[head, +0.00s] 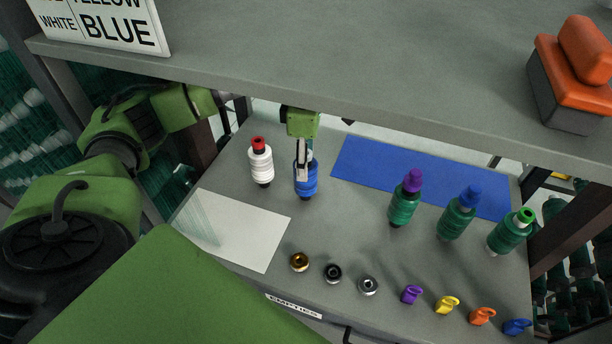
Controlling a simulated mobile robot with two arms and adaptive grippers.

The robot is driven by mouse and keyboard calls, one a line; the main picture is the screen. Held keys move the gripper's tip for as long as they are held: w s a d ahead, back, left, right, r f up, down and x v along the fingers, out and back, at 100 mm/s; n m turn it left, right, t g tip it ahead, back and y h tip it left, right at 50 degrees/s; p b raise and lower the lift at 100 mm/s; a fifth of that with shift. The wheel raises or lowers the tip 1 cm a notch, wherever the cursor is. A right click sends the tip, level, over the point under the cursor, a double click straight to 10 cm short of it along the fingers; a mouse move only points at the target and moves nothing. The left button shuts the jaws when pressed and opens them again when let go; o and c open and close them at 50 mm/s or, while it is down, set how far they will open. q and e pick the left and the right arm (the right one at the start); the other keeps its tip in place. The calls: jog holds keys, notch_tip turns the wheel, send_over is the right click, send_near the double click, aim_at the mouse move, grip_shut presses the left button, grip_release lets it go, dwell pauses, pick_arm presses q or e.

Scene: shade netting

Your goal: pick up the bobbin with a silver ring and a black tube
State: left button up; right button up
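My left gripper (303,172) points down at a blue-wound bobbin (306,187), its fingers in front of the bobbin's upper part. The fingers are seen edge-on, so I cannot tell whether they are shut on it. They hide most of its top; its lower tip looks dark. A white bobbin with a red top (261,165) stands just left of it. Green bobbins with a purple top (403,207), a blue top (456,222) and a green top (508,236) stand at the right. I cannot make out a silver ring on any bobbin. My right gripper is not in view.
Loose gold (299,262), black (333,273) and silver (368,285) rings and several coloured clips (447,304) line the front. A pale sheet (260,240) and blue mat (350,168) lie on the table. A grey shelf (330,70) overhangs the back, carrying an orange-topped block (562,95).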

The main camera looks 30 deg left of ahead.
pick_arm(q)
notch_tip(320, 180, down, 5)
jog(key=shift+d+f+p, duration=0.1)
jog(key=shift+f+p, duration=0.1)
jog(key=shift+p, duration=0.8)
jog(key=c, duration=1.3)
